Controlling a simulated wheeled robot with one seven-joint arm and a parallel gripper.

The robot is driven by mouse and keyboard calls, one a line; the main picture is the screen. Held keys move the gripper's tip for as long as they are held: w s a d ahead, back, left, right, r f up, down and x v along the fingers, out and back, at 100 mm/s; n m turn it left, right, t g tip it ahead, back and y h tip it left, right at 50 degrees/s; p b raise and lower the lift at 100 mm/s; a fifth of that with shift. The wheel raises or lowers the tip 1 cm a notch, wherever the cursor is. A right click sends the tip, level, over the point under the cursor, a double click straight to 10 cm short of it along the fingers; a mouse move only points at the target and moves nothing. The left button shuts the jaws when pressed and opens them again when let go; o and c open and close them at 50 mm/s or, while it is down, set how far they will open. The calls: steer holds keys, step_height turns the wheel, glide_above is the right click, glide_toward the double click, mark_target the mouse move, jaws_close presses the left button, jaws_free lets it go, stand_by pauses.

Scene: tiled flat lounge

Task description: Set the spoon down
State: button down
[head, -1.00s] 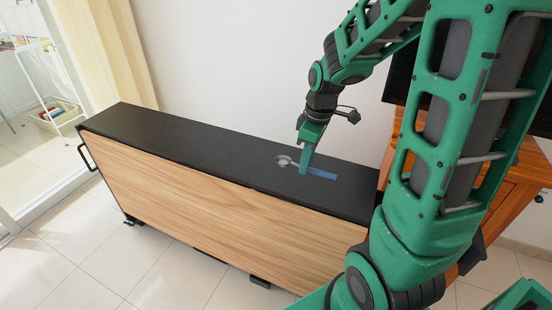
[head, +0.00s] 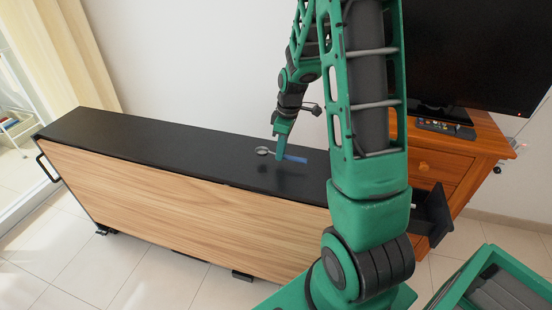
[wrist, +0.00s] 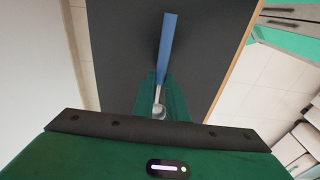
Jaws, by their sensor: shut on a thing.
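The spoon has a silver bowl (head: 262,151) and a flat blue handle (head: 296,159). My gripper (head: 280,158) points down and is shut on the spoon between bowl and handle end. The spoon is over the black top (head: 180,145) of a long, narrow wood-fronted cabinet, toward its right part. A dark patch on the top below the spoon looks like a shadow, so the spoon seems slightly above it. In the wrist view the blue handle (wrist: 168,45) points away from my gripper (wrist: 162,88), and the bowl lies between the green fingers.
The black top left of the spoon is bare. A wall runs behind it. At right stands an orange wooden cabinet (head: 440,155) with a television (head: 475,50) and a dark open drawer (head: 432,215). A white shelf rack (head: 15,105) is at far left.

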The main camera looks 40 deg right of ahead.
steer(key=shift+f, duration=1.3)
steer(key=shift+f, duration=0.1)
steer(key=c, duration=1.8)
jaws_free()
steer(key=shift+o, duration=0.2)
step_height(320, 180, up, 11)
steer(key=s+a+r+m, duration=0.1)
steer(key=s+m, duration=0.3)
steer(key=s, duration=0.5)
steer(key=s+a+r+m, duration=0.2)
steer(key=s+m, duration=0.3)
steer(key=s, duration=0.5)
steer(key=s+a+r+m+g, duration=0.1)
steer(key=s+r+m, duration=0.2)
steer(key=s, duration=0.6)
steer(key=shift+s+a+r+m+h, duration=0.15)
steer(key=shift+s+r+m+h, duration=0.15)
steer(key=shift+m, duration=0.7)
